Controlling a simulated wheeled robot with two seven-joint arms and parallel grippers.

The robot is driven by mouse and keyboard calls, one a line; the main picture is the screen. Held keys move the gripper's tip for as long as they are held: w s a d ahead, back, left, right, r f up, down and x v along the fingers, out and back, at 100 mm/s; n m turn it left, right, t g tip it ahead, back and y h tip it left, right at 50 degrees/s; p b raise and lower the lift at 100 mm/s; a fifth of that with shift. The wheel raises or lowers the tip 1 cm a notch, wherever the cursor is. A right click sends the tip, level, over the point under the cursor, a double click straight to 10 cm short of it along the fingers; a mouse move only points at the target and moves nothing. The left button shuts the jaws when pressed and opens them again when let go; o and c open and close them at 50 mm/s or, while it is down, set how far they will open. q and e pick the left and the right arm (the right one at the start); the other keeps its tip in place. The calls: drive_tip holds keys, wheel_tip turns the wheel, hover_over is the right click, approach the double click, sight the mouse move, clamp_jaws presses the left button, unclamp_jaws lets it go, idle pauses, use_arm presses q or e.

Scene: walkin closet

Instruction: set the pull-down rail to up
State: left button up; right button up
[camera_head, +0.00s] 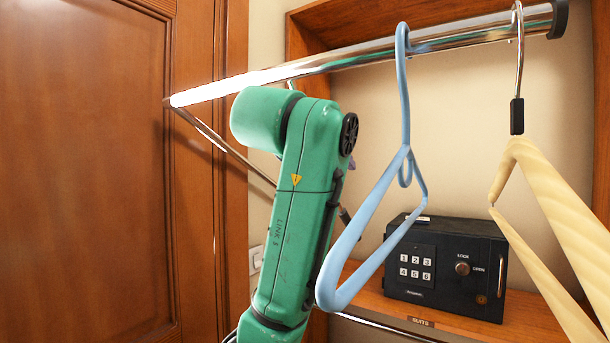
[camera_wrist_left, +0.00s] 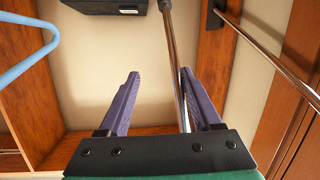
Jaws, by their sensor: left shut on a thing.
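The pull-down rail (camera_head: 350,58) is a chrome bar across the top of the head view, rising toward a black end cap at the right. A thin chrome side arm (camera_head: 228,147) slants from its left end toward the back wall. My left arm covers the middle of this area, and my left gripper is mostly hidden behind it. In the left wrist view, my left gripper (camera_wrist_left: 160,73) has its purple fingers around a chrome rod (camera_wrist_left: 174,62), which lies close to the right finger. The rod seems to belong to the rail. My right gripper is out of view.
A blue hanger (camera_head: 366,215) and a wooden hanger (camera_head: 545,185) hang from the rail, the blue one close to my arm. A black safe (camera_head: 445,265) stands on the wooden shelf (camera_head: 520,328) behind. A wooden door (camera_head: 85,170) fills the left.

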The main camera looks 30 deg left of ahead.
use_arm(q)
drive_tip(key=f+b+v, duration=0.2)
drive_tip(key=b+v, duration=1)
drive_tip(key=b, duration=0.1)
drive_tip(key=shift+s+d+f, duration=0.2)
drive_tip(key=shift+s+f, duration=0.05)
drive_tip(key=shift+s, duration=0.1)
idle(0.4)
